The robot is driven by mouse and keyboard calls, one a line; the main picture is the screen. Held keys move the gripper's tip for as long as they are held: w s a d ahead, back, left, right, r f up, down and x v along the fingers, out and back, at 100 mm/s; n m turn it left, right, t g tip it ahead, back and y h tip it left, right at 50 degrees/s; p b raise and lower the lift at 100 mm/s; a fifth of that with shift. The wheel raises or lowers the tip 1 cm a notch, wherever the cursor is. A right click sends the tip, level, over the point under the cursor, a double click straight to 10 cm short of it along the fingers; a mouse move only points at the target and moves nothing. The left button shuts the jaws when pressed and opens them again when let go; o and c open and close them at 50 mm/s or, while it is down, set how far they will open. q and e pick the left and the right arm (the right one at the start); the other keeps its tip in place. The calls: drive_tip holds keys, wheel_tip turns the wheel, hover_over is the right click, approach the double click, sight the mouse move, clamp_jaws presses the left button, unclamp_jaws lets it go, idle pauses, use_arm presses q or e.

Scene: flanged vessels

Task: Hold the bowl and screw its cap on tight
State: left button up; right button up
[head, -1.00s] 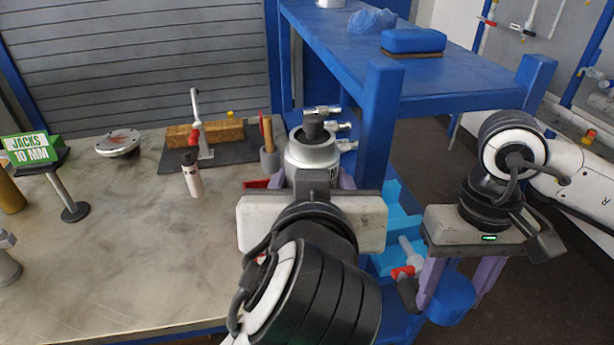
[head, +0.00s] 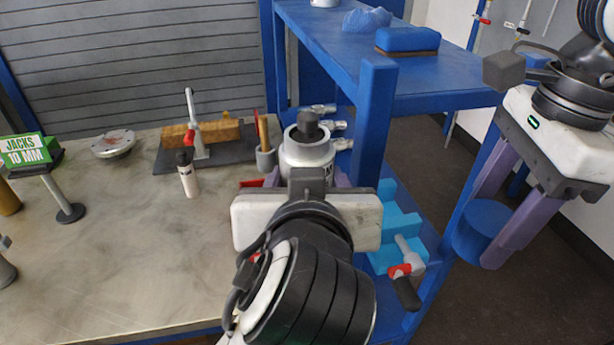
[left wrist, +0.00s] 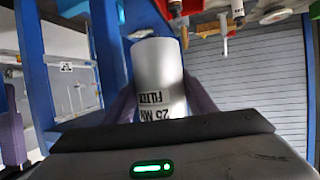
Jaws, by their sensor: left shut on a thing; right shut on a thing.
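The bowl (head: 308,154) is a silver cylinder with an open top and a dark piece standing up inside it. My left gripper (head: 306,172) is shut on it and holds it upright over the bench's right edge. In the left wrist view the bowl (left wrist: 158,80) shows printed lettering between the purple fingers. The cap (head: 482,232) is a blue cylinder. My right gripper (head: 486,228) is shut on it, fingers pointing down, right of the blue frame and well apart from the bowl. The cap's underside is hidden.
A blue post (head: 374,130) and the raised blue shelf (head: 400,75) stand between bowl and cap.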

drive_tip(key=w+a+r+m, duration=0.2)
drive_tip(key=a+r+m, duration=0.2)
drive_tip(key=a+r, duration=0.45)
drive_tip(key=s+a+r+n, duration=0.1)
drive_tip(key=a+r, duration=0.4)
drive_tip(key=a, duration=0.5)
drive_tip(key=s+a+r, duration=0.1)
drive_tip(key=a+r, duration=0.5)
drive_tip(key=a, duration=0.3)
drive_tip(key=m, duration=0.5)
hover_over(306, 115)
drive_tip(key=shift+s+a+f+t, duration=0.15)
drive_tip(key=shift+s+f+t, duration=0.05)
drive_tip(key=shift+f, duration=0.4)
drive_tip(key=shift+s+a+f+t, duration=0.15)
drive_tip(key=shift+s+f+t, duration=0.05)
drive_tip(key=shift+f, duration=0.4)
drive_tip(key=shift+w+d, duration=0.35)
drive_tip(key=shift+f, duration=2)
drive_tip(key=shift+f, duration=0.9)
